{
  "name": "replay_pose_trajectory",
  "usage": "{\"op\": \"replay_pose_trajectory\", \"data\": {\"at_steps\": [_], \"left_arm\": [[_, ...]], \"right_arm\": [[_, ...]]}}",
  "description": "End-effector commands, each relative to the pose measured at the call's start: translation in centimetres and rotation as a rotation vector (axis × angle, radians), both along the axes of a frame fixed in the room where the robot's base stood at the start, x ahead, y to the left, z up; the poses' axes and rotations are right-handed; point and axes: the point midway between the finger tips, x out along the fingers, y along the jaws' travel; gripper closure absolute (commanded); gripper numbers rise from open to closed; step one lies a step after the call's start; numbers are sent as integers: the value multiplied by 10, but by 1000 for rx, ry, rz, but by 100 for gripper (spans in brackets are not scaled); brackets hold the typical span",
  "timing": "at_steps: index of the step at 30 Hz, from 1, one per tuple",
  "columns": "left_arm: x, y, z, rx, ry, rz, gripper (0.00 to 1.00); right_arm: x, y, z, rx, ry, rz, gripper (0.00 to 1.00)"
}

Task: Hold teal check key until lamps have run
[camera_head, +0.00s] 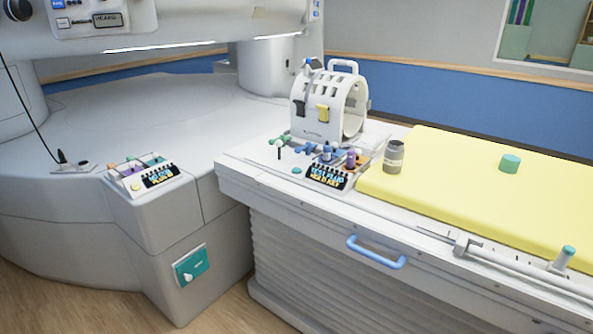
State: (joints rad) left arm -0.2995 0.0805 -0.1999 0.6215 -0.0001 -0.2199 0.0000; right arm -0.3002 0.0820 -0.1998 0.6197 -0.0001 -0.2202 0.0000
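Neither of my grippers is in view. A small teal round key (296,170) sits on the couch end, just left of a dark display with lit text (326,177). Nothing touches the key. I cannot tell for sure that it is the check key, since other teal parts show. One is a teal plate with a white knob (191,268) on the magnet base's front. A second panel on the base at left has its own lit display (160,175) and coloured levers. Which parts are the lamps, and whether any is lit, is too small to tell.
A white head coil (330,103) stands behind coloured plugs or knobs on the couch. A blue handle (376,251) juts from the couch side. Floor shows at lower left.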

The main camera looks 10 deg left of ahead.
Motion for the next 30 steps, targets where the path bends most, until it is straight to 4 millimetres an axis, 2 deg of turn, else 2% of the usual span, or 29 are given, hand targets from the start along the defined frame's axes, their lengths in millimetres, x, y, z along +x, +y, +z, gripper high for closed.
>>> {"op": "replay_pose_trajectory", "data": {"at_steps": [1, 4, 30], "left_arm": [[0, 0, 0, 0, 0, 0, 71], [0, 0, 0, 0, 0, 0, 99], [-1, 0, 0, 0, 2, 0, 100]], "right_arm": [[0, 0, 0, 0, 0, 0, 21], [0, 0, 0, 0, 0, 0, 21], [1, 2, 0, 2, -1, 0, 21]]}}
